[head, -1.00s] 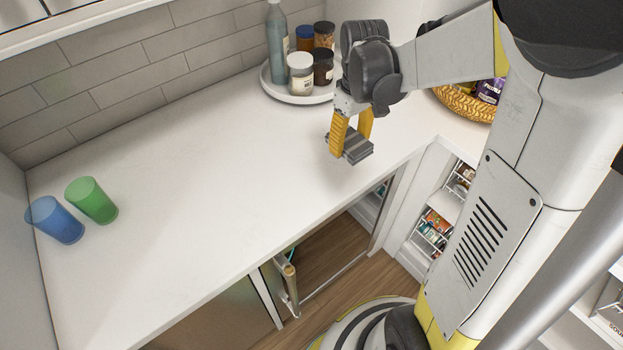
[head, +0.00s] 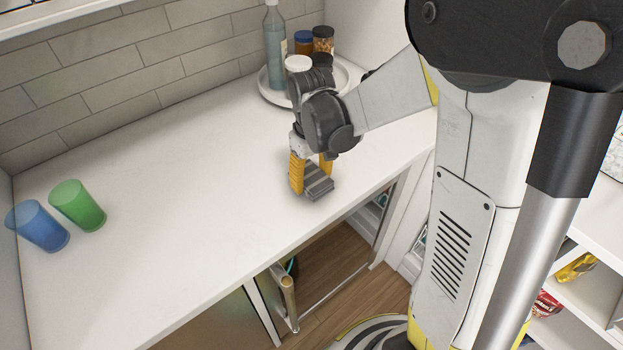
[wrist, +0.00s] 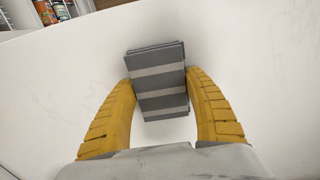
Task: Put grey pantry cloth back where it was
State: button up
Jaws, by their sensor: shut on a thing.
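The grey pantry cloth (head: 318,184) is a folded, striped block in two shades of grey. My gripper (head: 311,178) has its yellow fingers shut on it, just above or at the white counter near the front edge. In the wrist view the cloth (wrist: 158,82) sits between the two fingertips of my gripper (wrist: 160,85), with white counter behind it. I cannot tell whether the cloth touches the counter.
The white counter (head: 170,190) is clear between the cloth and two cups at the left, one blue (head: 38,226) and one green (head: 78,205). A round white tray (head: 272,97) with a bottle (head: 275,50) and jars stands behind my gripper. An open cabinet (head: 325,255) lies below the front edge.

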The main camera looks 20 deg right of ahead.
aim_at(312, 177)
jog(key=shift+f, duration=0.2)
jog(key=o, duration=1.2)
jog(key=shift+r, duration=0.1)
notch_tip(312, 177, up, 12)
jog(key=p, duration=0.4)
jog(key=s+r+m+t, duration=0.1)
jog(key=s+r+t, duration=0.1)
jog(key=s, duration=0.2)
jog(key=s+r+m+t, duration=0.1)
jog(key=s+r+t, duration=0.1)
jog(key=s, duration=0.2)
jog(key=s+r+m+t, duration=0.1)
jog(key=s+r+t, duration=0.1)
jog(key=s+t, duration=0.1)
jog(key=shift+s+r+m, duration=0.25)
jog(key=shift+s+m, duration=0.05)
jog(key=shift+s, duration=0.6)
